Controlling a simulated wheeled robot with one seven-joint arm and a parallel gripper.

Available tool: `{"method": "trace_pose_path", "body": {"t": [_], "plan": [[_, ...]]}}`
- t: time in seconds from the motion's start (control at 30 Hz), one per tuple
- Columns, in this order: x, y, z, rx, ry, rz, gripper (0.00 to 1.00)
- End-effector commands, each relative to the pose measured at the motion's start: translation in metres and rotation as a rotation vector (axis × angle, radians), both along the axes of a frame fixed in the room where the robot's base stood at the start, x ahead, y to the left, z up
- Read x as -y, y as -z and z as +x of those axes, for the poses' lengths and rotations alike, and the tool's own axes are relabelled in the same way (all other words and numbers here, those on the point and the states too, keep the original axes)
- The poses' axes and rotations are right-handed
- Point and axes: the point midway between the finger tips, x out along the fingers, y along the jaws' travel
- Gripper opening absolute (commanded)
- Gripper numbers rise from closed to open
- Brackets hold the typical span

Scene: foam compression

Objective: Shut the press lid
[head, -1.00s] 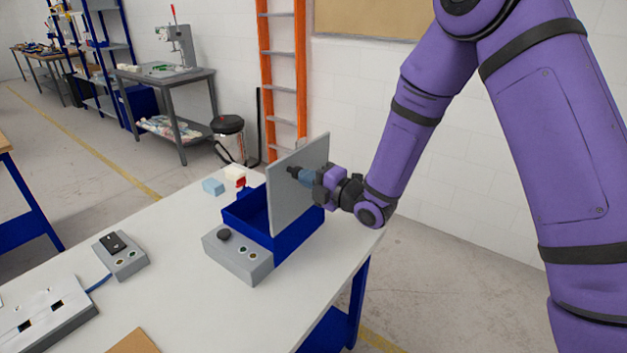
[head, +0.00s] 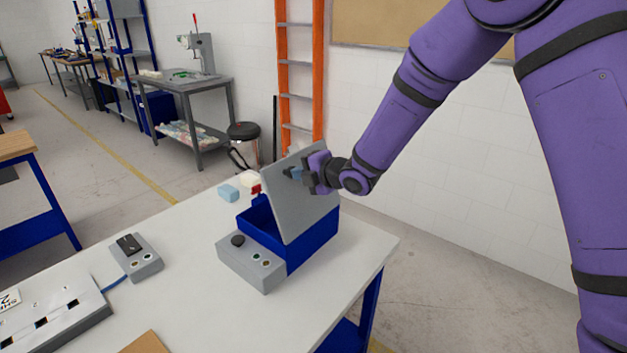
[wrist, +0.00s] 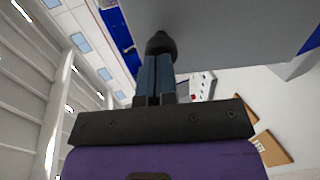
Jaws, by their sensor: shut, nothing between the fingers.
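The press is a blue box (head: 312,249) with a grey control block (head: 249,265) on its front, standing on the white table. Its grey lid (head: 306,207) is part open and leans left over the box, whose inside shows partly beside it. My gripper (head: 296,174) is at the upper part of the lid's outer face, fingers shut and empty. In the wrist view the blue fingertips (wrist: 160,58) meet a dark knob (wrist: 160,42) against the grey lid (wrist: 220,28). Whether they press on it is hard to tell.
A light blue block (head: 228,193) and a pale block (head: 250,180) lie behind the press. A small switch box (head: 136,257) and a larger grey unit (head: 55,315) are on the left of the white table (head: 190,310). An orange ladder (head: 298,70) stands behind.

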Motion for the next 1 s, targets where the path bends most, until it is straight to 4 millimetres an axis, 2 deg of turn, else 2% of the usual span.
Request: {"method": "trace_pose_path", "body": {"t": [0.2,0.57,0.87,1.0], "plan": [[-0.024,0.001,0.019,-0.088,0.0,-0.116,0.0],[-0.046,0.009,0.039,-0.193,0.002,-0.247,0.0],[-0.065,0.018,0.051,-0.198,0.0,-0.251,0.0],[-0.079,0.029,0.061,-0.198,-0.001,-0.251,0.0]]}}
